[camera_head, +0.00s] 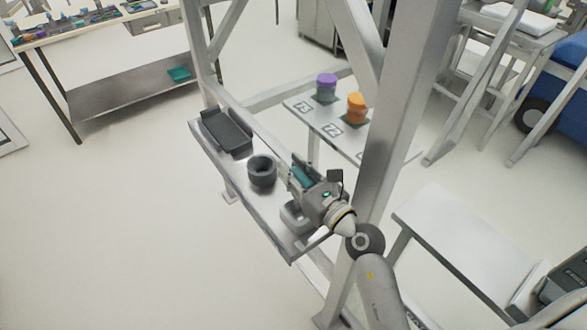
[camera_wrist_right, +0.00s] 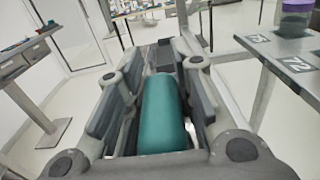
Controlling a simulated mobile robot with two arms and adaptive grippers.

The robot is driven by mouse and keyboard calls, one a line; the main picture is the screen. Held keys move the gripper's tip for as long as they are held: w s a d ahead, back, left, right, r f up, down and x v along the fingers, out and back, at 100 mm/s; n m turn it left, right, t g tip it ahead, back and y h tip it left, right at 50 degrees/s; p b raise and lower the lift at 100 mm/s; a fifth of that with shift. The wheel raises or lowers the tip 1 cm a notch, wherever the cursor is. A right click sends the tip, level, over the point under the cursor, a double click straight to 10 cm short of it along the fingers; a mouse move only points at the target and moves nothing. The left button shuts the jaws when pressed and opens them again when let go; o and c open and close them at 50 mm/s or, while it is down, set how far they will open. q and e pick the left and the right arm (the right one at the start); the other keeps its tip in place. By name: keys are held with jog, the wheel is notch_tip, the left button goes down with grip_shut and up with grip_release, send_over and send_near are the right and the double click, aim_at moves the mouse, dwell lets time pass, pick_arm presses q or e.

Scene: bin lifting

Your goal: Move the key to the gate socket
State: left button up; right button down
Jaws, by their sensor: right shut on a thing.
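A teal cylinder, which appears to be the key (camera_wrist_right: 163,115), lies between the fingers of my right gripper (camera_wrist_right: 160,100) in the right wrist view. My right gripper is shut on it. In the head view, my right gripper (camera_head: 303,181) is above the narrow grey shelf, and a bit of the teal cylinder (camera_head: 301,173) shows between its fingers. A dark grey round socket (camera_head: 262,172) with an open top stands on the shelf, just left of the gripper. I cannot tell whether it is the gate socket. My left gripper is not in view.
The narrow shelf (camera_head: 251,213) carries a dark tray (camera_head: 227,132) at its far end and a light grey base partly under my gripper. Metal frame posts (camera_head: 406,90) stand close by on the right. Behind, a side table (camera_head: 311,116) holds purple (camera_head: 326,82) and orange (camera_head: 357,103) lidded jars.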

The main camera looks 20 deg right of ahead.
jog(key=shift+f, duration=0.3)
dwell(0.7)
jog(key=shift+f+b, duration=1.55)
jog(key=shift+f, duration=0.5)
dwell(0.5)
jog(key=c, duration=1.1)
grip_release()
jog(key=shift+c, duration=0.2)
jog(key=o, duration=0.6)
jog(key=shift+c, duration=0.2)
jog(key=shift+r, duration=0.1)
